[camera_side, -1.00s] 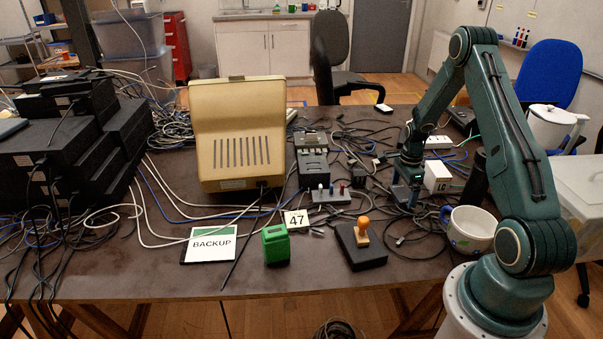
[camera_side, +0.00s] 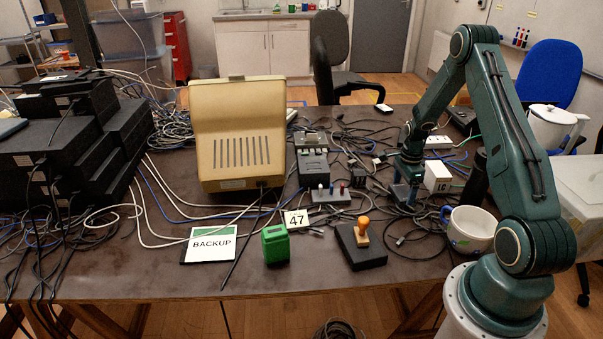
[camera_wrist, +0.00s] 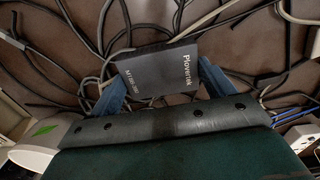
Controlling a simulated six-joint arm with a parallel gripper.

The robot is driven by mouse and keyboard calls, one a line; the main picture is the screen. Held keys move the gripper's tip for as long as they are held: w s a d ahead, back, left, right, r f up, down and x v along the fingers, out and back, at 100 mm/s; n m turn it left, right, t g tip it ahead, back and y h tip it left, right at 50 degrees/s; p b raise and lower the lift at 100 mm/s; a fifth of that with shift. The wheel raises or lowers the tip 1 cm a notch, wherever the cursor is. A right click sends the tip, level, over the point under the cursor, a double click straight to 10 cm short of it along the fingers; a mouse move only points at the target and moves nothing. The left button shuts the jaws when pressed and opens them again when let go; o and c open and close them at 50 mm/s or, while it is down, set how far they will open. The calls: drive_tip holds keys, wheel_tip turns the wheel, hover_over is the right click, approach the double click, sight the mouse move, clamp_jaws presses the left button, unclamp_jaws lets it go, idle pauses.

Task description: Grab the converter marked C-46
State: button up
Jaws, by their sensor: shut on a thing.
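My gripper (camera_side: 404,192) is low over the right part of the table, among cables. In the wrist view my gripper (camera_wrist: 160,78) has its blue fingers on either side of a dark box (camera_wrist: 155,72) and is shut on it. No C-46 mark is legible on the face in view. In the side view I cannot make out the box at the fingers. Whether it touches the table is unclear.
Loose cables (camera_wrist: 75,45) lie around the held box. A white box marked LC (camera_side: 437,178) and a mug (camera_side: 472,230) stand to the right. A stamp (camera_side: 362,232) on a dark block, a green box (camera_side: 275,245) and a 47 card (camera_side: 297,219) are nearer the front.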

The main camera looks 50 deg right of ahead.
sight(402, 191)
wheel_tip(402, 191, up, 20)
drive_tip(key=shift+f, duration=0.2)
idle(0.4)
drive_tip(key=shift+w, duration=0.15)
idle(0.4)
